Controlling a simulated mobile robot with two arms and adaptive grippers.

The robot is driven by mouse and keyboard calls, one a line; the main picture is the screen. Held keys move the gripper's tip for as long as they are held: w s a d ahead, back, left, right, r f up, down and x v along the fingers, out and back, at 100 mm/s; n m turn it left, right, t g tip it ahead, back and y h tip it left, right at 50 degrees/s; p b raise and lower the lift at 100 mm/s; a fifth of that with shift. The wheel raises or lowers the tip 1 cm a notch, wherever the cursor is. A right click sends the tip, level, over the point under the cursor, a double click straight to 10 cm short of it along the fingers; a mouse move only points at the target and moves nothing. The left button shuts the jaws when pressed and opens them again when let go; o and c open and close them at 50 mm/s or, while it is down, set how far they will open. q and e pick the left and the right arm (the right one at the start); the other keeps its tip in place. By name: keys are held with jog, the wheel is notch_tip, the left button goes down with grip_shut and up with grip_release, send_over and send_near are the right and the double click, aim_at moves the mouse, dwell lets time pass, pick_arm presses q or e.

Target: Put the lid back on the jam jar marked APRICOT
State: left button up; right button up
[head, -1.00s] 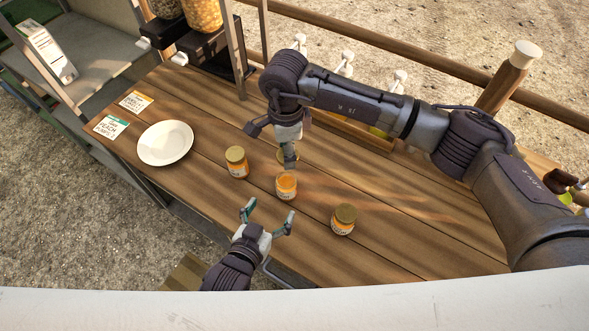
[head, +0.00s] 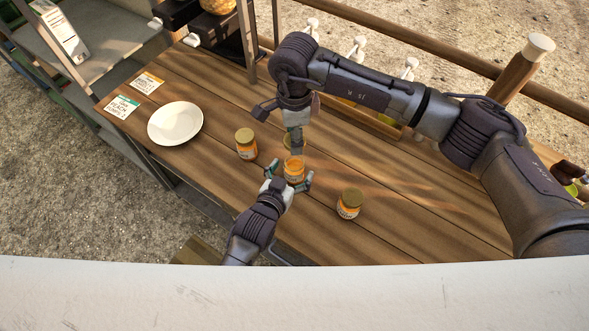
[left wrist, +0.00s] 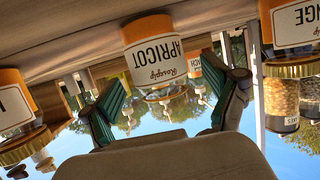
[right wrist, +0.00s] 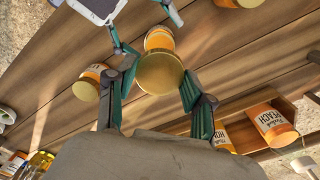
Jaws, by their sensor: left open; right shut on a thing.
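The open jam jar (head: 293,170) stands on the wooden counter with orange jam showing at its top. In the left wrist view its label reads APRICOT, upside down (left wrist: 155,55). My left gripper (head: 289,176) is open, with its fingers on either side of this jar; I cannot tell whether they touch it. My right gripper (head: 295,146) is shut on a gold lid (right wrist: 160,73), held above and just behind the jar in the head view. The lid is apart from the jar and partly hidden by the right fingers in the head view.
Gold-lidded jars stand left (head: 246,143) and right (head: 349,203) of the apricot jar. A white plate (head: 175,123) and two label cards (head: 122,106) lie at the left. A jar labelled PEACH (right wrist: 272,124) shows in the right wrist view. Bare counter lies at the right.

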pick_arm(q)
jog(key=shift+x, duration=1.05)
grip_shut()
pick_arm(e)
jog(key=shift+f, duration=2.5)
